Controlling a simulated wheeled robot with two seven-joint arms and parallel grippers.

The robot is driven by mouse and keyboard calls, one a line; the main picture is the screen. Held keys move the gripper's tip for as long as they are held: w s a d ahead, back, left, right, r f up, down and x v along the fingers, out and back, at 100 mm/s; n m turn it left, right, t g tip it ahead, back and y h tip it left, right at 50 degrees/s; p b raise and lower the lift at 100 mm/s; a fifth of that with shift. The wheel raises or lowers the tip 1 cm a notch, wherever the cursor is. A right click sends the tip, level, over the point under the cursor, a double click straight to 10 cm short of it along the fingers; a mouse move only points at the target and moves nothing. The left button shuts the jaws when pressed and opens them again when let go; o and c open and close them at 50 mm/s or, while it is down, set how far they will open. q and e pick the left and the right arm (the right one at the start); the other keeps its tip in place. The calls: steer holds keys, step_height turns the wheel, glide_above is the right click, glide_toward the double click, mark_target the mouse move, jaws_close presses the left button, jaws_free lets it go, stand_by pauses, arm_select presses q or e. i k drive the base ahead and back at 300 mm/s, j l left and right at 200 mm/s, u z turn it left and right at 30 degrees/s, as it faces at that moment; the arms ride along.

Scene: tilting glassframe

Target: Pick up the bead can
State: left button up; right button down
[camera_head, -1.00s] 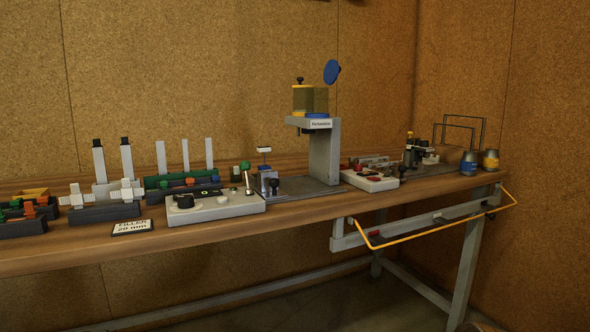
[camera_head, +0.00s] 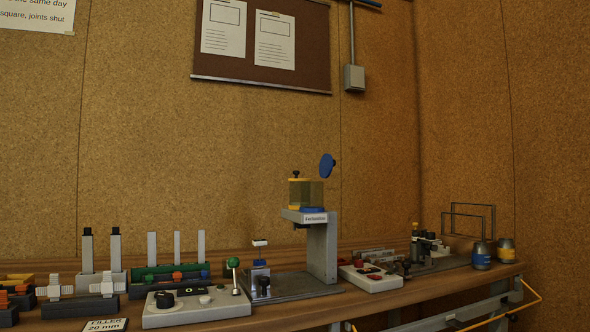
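Two small grey cans stand side by side at the right end of the bench. One can (camera_head: 482,257) has a blue band and the other can (camera_head: 507,250) has a yellow band. Both look upright. I cannot tell from here which one is the bead can, as any label text is too small to read. Neither of my grippers is in view.
The wooden bench (camera_head: 385,297) runs along the wall. A grey stand (camera_head: 322,250) with a yellow-topped hopper is mid-bench. A control box (camera_head: 195,307) and slotted fixtures are at left. Wire frames (camera_head: 470,218) stand behind the cans. An orange rail (camera_head: 525,305) edges the right front.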

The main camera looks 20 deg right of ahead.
mark_target(481, 253)
steer(key=l+u, duration=0.2)
steer(key=l, duration=0.45)
steer(key=l+u, duration=0.2)
steer(key=l, duration=0.45)
steer(key=k+l+u, duration=0.2)
steer(key=l, duration=1.05)
steer(key=k+l, duration=0.1)
steer(key=l, duration=0.55)
steer(key=z, duration=1.4)
steer(key=j+u, duration=0.1)
steer(key=u, duration=0.35)
steer(key=j+u, duration=0.15)
steer(key=u, duration=0.35)
steer(key=j+u, duration=0.1)
steer(key=u, duration=0.35)
steer(key=k+z, duration=0.15)
steer(key=z, duration=1.35)
